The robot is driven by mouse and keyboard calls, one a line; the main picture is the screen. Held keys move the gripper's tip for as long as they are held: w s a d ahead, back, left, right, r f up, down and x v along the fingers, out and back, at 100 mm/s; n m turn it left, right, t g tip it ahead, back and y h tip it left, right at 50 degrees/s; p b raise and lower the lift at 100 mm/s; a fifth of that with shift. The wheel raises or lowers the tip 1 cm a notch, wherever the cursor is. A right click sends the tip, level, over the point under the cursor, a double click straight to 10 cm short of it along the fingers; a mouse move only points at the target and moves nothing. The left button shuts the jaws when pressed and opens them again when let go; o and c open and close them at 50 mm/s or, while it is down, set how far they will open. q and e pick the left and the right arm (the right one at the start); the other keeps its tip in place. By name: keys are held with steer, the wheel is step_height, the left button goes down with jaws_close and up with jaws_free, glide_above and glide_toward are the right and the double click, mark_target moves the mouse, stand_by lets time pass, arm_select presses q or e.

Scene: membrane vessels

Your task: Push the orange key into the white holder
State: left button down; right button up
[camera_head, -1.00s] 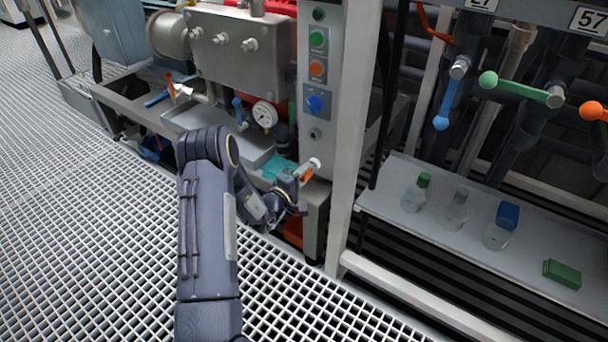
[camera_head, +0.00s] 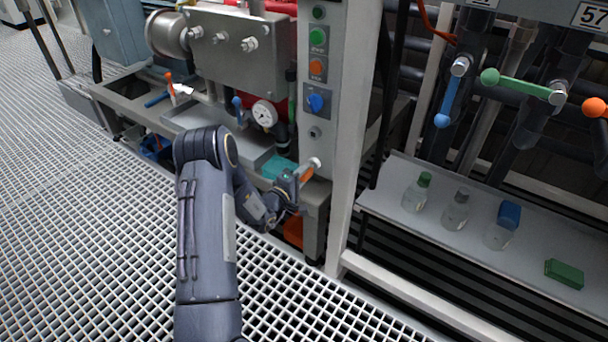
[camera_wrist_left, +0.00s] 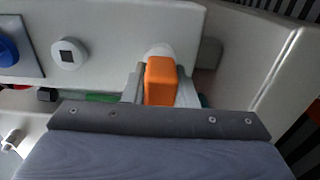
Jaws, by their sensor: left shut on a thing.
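In the left wrist view, the orange key (camera_wrist_left: 160,82) sits between the two fingers of the left gripper (camera_wrist_left: 160,92). My right gripper is not in view.
The panel carries a blue switch (camera_head: 316,102) and orange and green buttons. A pale upright post (camera_head: 348,150) stands just right of the key. A shelf (camera_head: 400,225) at right holds bottles and a green box (camera_head: 564,274). A gauge (camera_head: 264,113) is at left.

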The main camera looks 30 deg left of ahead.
arm_select(q)
steer(key=shift+w, duration=0.65)
stand_by(0.3)
steer(key=c, duration=1.1)
jaws_free()
steer(key=shift+s, duration=0.15)
steer(key=shift+s, duration=0.35)
steer(key=s+p, duration=0.2)
steer(key=s, duration=0.5)
steer(key=shift+a, duration=0.3)
steer(key=shift+w, duration=0.1)
